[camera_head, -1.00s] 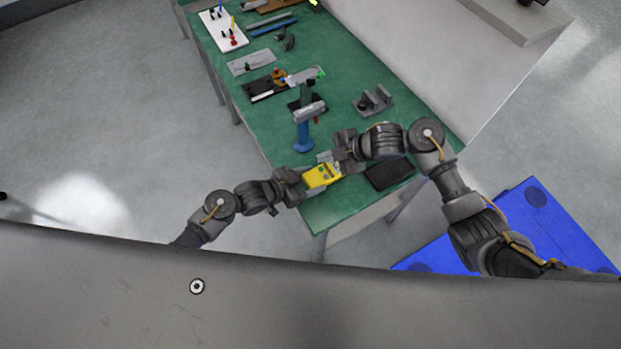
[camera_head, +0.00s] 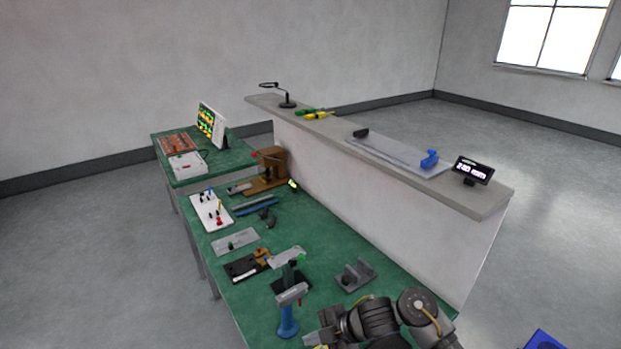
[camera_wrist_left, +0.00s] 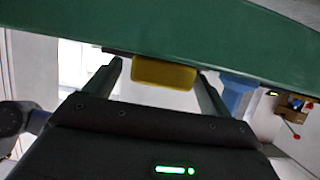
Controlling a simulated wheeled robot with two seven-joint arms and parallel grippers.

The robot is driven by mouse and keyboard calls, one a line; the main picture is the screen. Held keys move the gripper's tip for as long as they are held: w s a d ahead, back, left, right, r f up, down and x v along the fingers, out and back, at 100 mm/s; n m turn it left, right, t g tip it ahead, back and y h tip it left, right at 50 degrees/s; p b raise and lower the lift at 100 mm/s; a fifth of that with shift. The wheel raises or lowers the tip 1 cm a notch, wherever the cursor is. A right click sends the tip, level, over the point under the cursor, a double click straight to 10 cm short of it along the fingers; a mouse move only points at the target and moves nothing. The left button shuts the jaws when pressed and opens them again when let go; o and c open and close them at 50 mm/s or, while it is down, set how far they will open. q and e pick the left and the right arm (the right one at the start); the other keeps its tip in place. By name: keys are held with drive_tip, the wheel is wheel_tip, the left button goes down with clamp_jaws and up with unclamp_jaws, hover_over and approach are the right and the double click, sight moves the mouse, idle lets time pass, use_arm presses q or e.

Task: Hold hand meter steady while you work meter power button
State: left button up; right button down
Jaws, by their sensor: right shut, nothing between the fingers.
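The yellow hand meter (camera_wrist_left: 165,73) shows in the left wrist view between the two fingertips of my left gripper (camera_wrist_left: 160,74). The fingers stand apart on either side of it, with a narrow gap visible at its left side. Its face and power button are turned away or hidden there. My left gripper is out of the head view.
The green bench (camera_head: 318,232) carries a blue-handled tool (camera_head: 288,320), a grey bracket (camera_head: 356,275), a black tray (camera_head: 243,268) and a white board (camera_head: 210,210). A raised shelf (camera_head: 400,172) along the right holds a small display (camera_head: 473,170).

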use_arm(q)
drive_tip(key=v, duration=1.2)
drive_tip(key=shift+f, duration=0.1)
